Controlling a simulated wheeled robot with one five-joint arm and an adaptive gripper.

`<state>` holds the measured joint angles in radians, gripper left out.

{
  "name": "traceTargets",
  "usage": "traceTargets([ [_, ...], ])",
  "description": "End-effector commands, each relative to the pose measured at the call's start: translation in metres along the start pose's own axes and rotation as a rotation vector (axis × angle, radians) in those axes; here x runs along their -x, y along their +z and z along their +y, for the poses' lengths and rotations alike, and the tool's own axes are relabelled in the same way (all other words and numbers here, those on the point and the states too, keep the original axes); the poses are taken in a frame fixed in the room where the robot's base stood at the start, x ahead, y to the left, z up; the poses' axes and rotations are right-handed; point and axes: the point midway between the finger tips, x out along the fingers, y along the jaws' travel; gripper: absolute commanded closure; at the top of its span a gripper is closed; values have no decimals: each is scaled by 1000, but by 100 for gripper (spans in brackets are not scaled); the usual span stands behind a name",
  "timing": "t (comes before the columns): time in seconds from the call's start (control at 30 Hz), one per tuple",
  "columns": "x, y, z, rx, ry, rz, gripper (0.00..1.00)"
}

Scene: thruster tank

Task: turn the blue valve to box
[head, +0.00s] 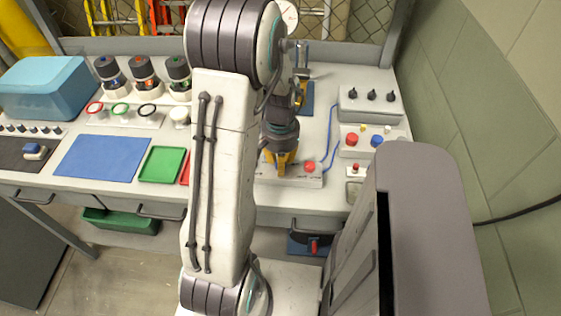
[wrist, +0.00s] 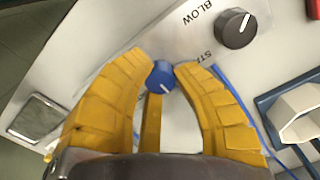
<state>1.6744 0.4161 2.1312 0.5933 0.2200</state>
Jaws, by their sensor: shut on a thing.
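The blue valve (wrist: 160,77) is a small round knob with a white pointer mark, on a pale panel in the wrist view. The mark points down and slightly right in that picture. My gripper (wrist: 163,68) has its yellow fingers curved around the knob, shut on it from both sides. In the head view my gripper (head: 280,160) is pointed down at the bench behind my arm, and the knob itself is hidden there. The word "BLOW" and part of another word beginning "STA" are printed near the knob. No "box" label can be read.
A black knob (wrist: 237,28) sits beside the blue one. A panel with a red button (head: 310,167) lies just right of my gripper. A control box with black knobs (head: 370,96) stands farther right. A blue mat (head: 101,158) and green tray (head: 162,164) lie left.

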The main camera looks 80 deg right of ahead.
Motion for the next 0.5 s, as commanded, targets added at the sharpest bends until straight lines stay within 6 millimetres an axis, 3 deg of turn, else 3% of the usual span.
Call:
traceTargets([
  [0.13,-2,2,1,1,2,-7,100],
  [0.17,-2,2,1,1,2,-7,71],
  [0.43,-1,1,0,1,1,-3,47],
  [0.5,-1,1,0,2,1,-2,47],
])
